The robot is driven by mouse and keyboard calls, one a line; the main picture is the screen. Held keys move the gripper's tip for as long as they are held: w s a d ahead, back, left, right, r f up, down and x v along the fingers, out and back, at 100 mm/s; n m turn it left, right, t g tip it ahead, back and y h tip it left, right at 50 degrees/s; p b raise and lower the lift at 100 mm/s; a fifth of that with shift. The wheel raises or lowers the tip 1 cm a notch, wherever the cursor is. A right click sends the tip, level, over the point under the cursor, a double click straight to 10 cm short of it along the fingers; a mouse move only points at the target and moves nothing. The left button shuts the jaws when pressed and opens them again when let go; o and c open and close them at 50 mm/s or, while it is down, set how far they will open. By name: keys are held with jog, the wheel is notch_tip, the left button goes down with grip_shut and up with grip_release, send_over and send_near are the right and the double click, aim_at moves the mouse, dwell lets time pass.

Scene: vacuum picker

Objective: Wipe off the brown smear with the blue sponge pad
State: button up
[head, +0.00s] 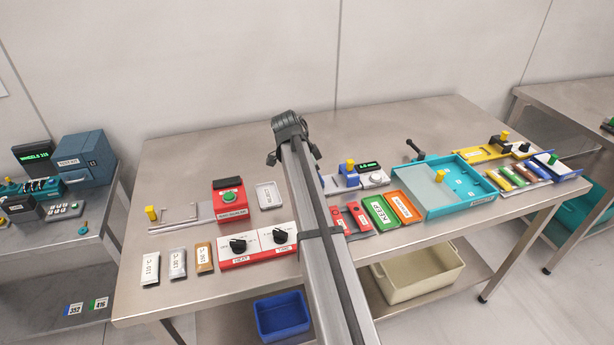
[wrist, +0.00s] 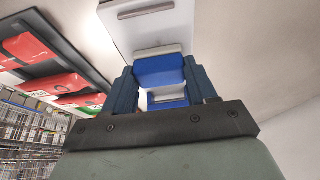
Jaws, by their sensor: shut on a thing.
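In the wrist view, my gripper (wrist: 160,84) has two dark blue fingers shut on a blue block with a pale edge, which looks like the blue sponge pad (wrist: 160,71). A smaller blue and white piece (wrist: 167,97) shows below it between the fingers; I cannot tell if it is part of the same thing. A white panel (wrist: 150,35) with a grey bar lies just beyond the pad; I cannot tell whether they touch. In the head view my own arm hides the gripper and the pad. I see no brown smear in either view.
The steel table (head: 200,150) holds a red button box (head: 230,201), a white tray (head: 269,195), a red panel with black knobs (head: 258,246), a green KEEP bin (head: 381,211) and a teal tray (head: 440,205). The back of the table is mostly clear.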

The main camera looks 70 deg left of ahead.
jog(key=shift+w, duration=1.7)
jog(key=shift+s, duration=3.4)
notch_tip(320, 180, up, 8)
jog(key=shift+w, duration=0.15)
